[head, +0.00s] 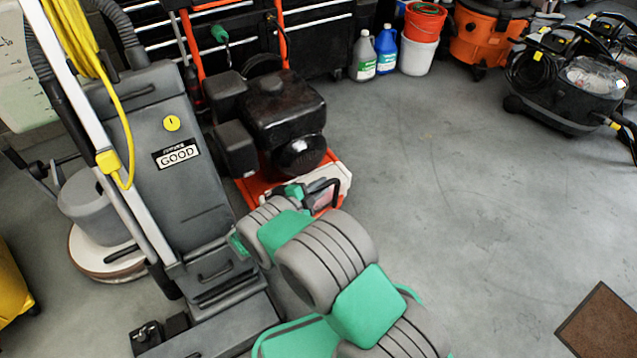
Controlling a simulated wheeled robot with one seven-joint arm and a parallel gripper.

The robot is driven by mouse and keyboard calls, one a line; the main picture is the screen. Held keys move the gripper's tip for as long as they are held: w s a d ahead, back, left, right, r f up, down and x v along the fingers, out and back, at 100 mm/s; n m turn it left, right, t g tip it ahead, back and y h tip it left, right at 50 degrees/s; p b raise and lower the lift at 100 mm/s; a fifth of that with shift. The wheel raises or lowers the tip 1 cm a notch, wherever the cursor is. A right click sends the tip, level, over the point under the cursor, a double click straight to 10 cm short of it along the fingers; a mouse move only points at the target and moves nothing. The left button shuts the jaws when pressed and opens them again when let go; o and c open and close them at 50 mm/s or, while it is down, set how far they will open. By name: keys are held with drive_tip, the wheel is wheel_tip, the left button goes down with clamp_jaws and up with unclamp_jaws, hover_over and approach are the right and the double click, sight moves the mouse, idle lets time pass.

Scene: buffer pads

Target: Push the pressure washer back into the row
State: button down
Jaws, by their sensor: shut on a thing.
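The pressure washer (285,108) stands in the head view left of centre, with a black engine on an orange base and an upright orange handle frame behind. My grey and green arm reaches up to its near side. My gripper (326,194) is at the low front edge of the washer, by its orange and white front part, and is shut on it. The exact contact is small and partly hidden by my wrist.
A grey upright floor machine (165,150) stands close on the left. Behind are black drawer cabinets (320,35), jugs (364,57), a white bucket (417,55) and an orange vacuum (478,38). A black machine (570,95) stands far right; a brown mat (605,325) lies lower right. The floor between is clear.

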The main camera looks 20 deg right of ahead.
drive_tip(key=shift+w+d+r, duration=0.2)
drive_tip(key=shift+w+d, duration=0.05)
drive_tip(key=shift+w, duration=0.05)
drive_tip(key=c, duration=1.6)
unclamp_jaws()
drive_tip(key=o, duration=0.3)
drive_tip(key=shift+a+f, duration=0.1)
drive_tip(key=shift+a, duration=0.05)
drive_tip(key=p+v, duration=0.2)
drive_tip(key=v, duration=0.6)
